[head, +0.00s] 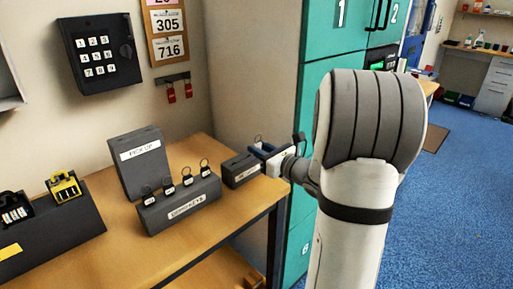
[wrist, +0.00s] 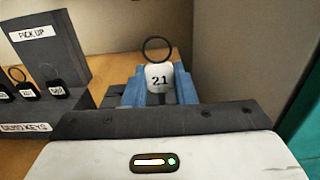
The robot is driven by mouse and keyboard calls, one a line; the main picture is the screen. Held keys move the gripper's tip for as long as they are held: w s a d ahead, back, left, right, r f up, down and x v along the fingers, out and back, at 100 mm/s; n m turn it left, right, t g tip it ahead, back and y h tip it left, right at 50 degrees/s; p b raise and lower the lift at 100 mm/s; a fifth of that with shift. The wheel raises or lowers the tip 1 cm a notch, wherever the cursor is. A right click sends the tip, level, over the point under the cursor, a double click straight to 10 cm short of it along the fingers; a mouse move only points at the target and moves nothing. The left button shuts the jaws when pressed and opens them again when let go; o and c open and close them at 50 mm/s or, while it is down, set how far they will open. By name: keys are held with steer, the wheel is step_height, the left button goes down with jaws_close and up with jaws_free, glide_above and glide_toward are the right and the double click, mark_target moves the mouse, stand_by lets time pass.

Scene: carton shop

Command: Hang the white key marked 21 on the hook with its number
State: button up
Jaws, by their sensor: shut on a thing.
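The white key marked 21 (wrist: 159,79) is upright between the blue fingers of my gripper (wrist: 158,88), with its dark ring standing above the tag. In the head view my gripper (head: 262,150) is at the right end of the table, right at a small dark labelled block (head: 238,172). I cannot tell whether the key's lower end still sits in that block. A dark hook rail (head: 173,78) with two red tags hanging from it is on the wall. I cannot read any hook numbers on it.
A dark stand with several black key tags (head: 180,207) and a PICK UP board (head: 141,160) stand left of my gripper. A keypad box (head: 98,52) and number plates (head: 168,22) are on the wall. Teal lockers (head: 312,100) rise close on the right.

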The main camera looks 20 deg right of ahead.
steer(key=shift+v, duration=2.6)
steer(key=shift+a+f, duration=0.1)
